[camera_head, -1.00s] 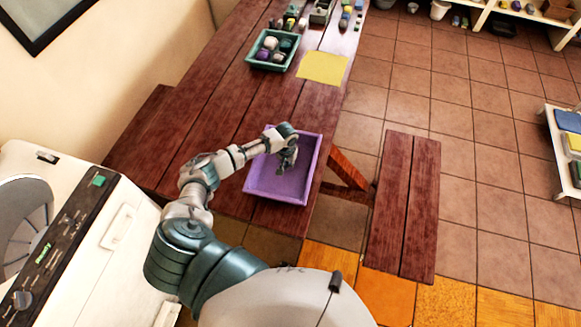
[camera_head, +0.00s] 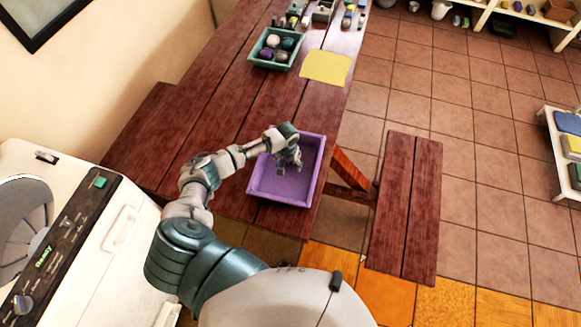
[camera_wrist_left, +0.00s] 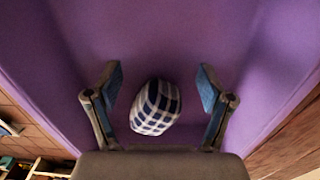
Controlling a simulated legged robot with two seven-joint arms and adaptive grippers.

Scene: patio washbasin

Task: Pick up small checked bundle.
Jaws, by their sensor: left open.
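The small checked bundle (camera_wrist_left: 156,107), blue and white, lies in the purple tray (camera_wrist_left: 150,40). In the left wrist view it sits between the two fingers of my left gripper (camera_wrist_left: 160,88), with a gap on each side. The fingers are open. In the head view my left gripper (camera_head: 290,158) is over the purple tray (camera_head: 283,195), and my gripper and arm hide the bundle there. My right gripper is not in view.
The tray's raised walls surround the gripper. A green tray (camera_head: 253,62) with several round bundles and a yellow cloth (camera_head: 325,67) lie farther back on the wooden table (camera_head: 215,100). A white washing machine (camera_head: 95,250) stands at the left.

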